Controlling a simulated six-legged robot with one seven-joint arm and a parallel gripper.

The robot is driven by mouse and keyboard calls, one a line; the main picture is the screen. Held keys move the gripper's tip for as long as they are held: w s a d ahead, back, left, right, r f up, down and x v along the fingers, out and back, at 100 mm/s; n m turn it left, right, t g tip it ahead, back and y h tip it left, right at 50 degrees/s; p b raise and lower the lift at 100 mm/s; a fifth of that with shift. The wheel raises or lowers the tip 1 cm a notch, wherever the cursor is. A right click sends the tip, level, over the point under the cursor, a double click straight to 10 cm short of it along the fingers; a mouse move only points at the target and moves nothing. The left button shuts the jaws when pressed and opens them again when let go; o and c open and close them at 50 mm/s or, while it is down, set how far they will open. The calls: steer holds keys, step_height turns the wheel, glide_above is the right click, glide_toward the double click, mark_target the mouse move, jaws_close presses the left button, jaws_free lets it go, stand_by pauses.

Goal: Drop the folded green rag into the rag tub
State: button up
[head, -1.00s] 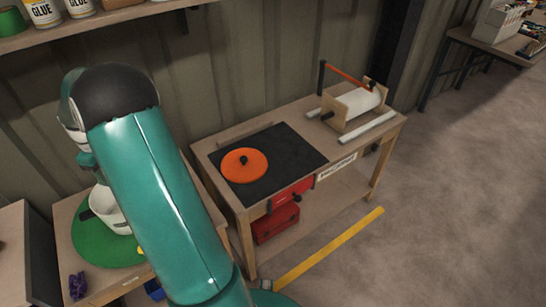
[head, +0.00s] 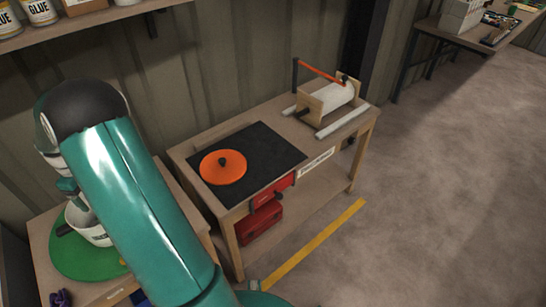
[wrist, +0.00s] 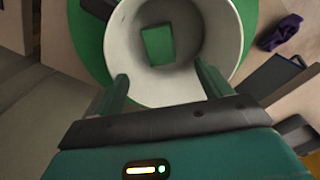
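The rag tub is a white round tub (wrist: 218,45) below my gripper in the wrist view. In the head view the tub (head: 92,232) stands on a round green mat (head: 88,262), partly covered by my arm. The folded green rag (wrist: 158,45) shows as a green rectangle inside the tub, apart from my fingers. My gripper (wrist: 162,72) is open and empty, its fingers spread over the tub's near rim. Whether the fingers touch the rim cannot be told.
The bench to the right carries a dark mat with an orange disc (head: 223,167) and a roller device (head: 328,100). A shelf with glue tins (head: 40,10) hangs above. Open floor lies to the right.

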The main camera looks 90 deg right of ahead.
steer(key=shift+r, duration=0.1)
step_height(320, 180, up, 14)
stand_by(0.5)
steer(key=shift+f, duration=0.2)
